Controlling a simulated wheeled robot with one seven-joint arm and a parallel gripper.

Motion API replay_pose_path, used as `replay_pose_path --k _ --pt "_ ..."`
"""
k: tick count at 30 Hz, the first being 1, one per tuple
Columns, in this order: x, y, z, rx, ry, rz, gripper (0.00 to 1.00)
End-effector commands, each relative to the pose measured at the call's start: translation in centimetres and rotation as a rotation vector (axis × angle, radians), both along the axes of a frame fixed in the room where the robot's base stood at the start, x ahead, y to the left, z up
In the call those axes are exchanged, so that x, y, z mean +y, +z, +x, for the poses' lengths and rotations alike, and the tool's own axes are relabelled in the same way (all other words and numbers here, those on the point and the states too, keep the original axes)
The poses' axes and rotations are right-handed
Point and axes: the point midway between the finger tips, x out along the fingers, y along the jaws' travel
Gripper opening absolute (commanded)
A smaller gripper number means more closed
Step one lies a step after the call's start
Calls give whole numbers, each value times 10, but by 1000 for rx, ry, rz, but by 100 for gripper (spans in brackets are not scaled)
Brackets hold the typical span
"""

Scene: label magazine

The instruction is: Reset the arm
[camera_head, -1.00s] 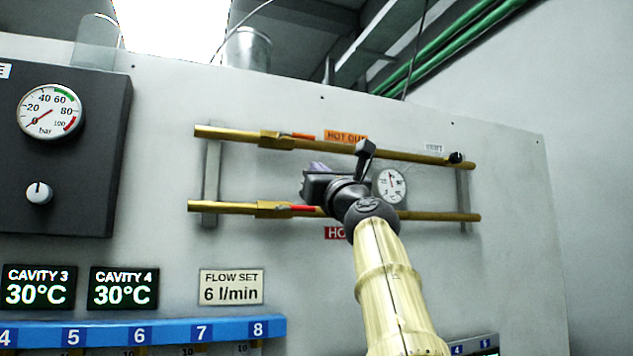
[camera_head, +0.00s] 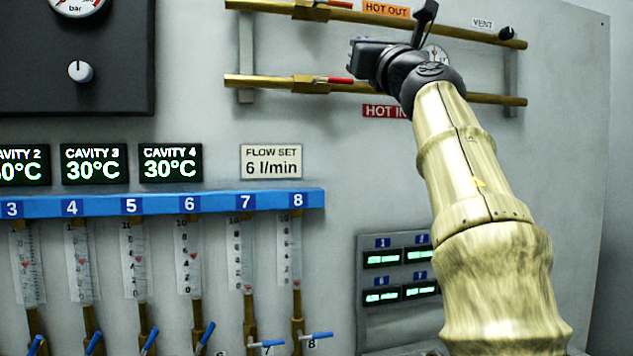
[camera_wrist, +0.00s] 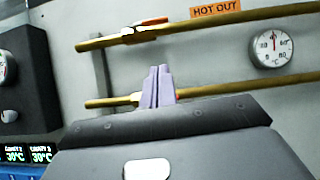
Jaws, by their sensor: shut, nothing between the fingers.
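My arm (camera_head: 480,210) reaches up from the lower right in the head view. Its dark wrist is in front of the right part of the two brass pipes. My gripper's two purple fingers show in the wrist view (camera_wrist: 157,86), pressed together with nothing between them. In the wrist view they overlap the lower brass pipe (camera_wrist: 215,90); I cannot tell how far in front of it they are. In the head view the wrist hides the fingers.
The upper brass pipe (camera_head: 300,11) has a red-handled valve and a HOT OUT label (camera_head: 386,9). A dial gauge (camera_wrist: 272,47) sits on the right. A blue manifold (camera_head: 150,202) carries several flow tubes with blue levers. A display panel (camera_head: 400,285) is beside my arm.

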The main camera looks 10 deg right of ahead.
Motion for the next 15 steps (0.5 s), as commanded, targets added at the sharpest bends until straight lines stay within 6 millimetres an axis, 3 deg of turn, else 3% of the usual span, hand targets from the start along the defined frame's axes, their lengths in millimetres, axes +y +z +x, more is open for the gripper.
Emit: replay_pose_path --k 4,8,11,15 --pt "-5 -8 7 21 18 48 0" --pt "-21 -35 28 92 76 219 0" --pt "-38 -73 51 177 136 429 0" --pt "-60 -139 80 298 198 764 0"
